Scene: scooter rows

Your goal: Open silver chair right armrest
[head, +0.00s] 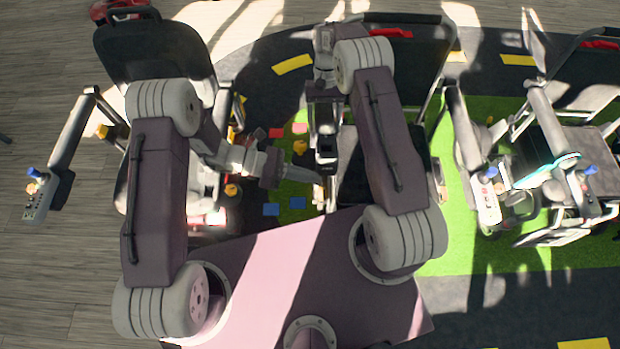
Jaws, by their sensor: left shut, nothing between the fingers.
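Several powered chairs stand in a row, and I cannot tell for sure which is the silver one. The middle chair (432,88) is largely covered by my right arm; its dark back is at the top and pale frame tubes show. An armrest with a control panel (487,205) lies to the right of this chair. My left gripper (316,179) is shut and empty, reaching right to the near end of a dark and grey part beside the middle chair; contact is unclear. My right gripper (327,160) points down the picture near there, its fingers not clear.
A black-backed chair (150,48) stands at the left, with its armrest and control panel (40,195) sticking out. Another chair (585,150) stands at the right. Small coloured blocks (271,209) lie on the dark and green floor. Wooden floor at the far left is clear.

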